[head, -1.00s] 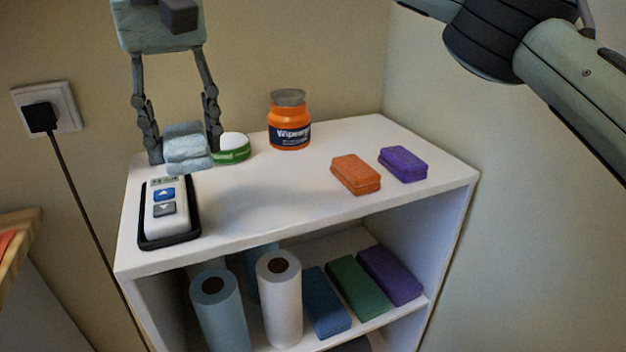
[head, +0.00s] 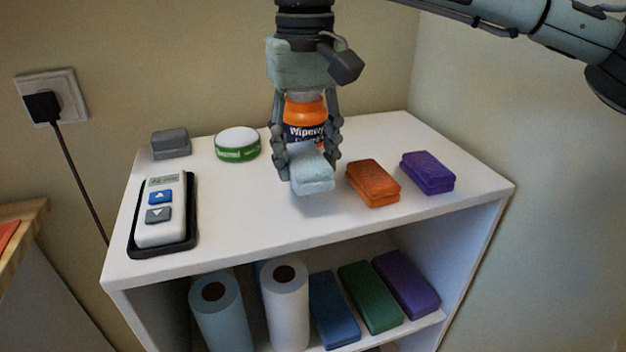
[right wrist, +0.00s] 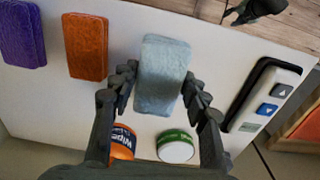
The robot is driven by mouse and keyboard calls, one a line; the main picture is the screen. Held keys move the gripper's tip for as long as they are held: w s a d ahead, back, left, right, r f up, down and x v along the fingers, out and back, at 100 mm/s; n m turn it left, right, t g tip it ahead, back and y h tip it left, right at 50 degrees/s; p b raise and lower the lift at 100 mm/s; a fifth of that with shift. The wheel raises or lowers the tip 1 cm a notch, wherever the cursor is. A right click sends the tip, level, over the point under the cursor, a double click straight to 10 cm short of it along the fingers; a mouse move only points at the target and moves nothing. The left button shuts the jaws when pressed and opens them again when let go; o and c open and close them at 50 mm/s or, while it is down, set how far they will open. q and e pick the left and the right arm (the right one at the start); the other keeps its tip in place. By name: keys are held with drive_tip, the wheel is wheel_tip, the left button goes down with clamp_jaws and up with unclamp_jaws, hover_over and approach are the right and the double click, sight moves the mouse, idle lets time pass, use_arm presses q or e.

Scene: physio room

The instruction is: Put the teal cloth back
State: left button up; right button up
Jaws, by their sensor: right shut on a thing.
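The teal cloth (head: 312,172), a pale blue-green folded block, is between the fingers of my right gripper (head: 306,160). The gripper points down and is shut on it. It is over the white shelf top, left of the folded orange cloth (head: 373,184) and in front of the orange wipes jar (head: 306,110), which it partly hides. I cannot tell whether the teal cloth touches the shelf top. In the right wrist view, the teal cloth (right wrist: 162,60) lies between both fingers, with a clear gap to the orange cloth (right wrist: 86,45). My left gripper is not in view.
A purple cloth (head: 427,173) lies right of the orange one. A green-and-white tin (head: 238,144), a grey block (head: 170,143) and a handset in a black tray (head: 191,238) stand left. Paper rolls (head: 284,300) and several folded cloths (head: 369,295) fill the lower shelf.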

sight(313, 204)
drive_tip(key=shift+d+f, duration=0.4)
drive_tip(key=shift+d, duration=0.05)
wheel_tip(313, 204, down, 3)
drive_tip(key=shift+f, duration=0.35)
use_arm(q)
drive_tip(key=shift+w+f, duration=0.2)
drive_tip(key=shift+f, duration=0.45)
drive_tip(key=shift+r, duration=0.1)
use_arm(e)
drive_tip(key=shift+f, duration=0.15)
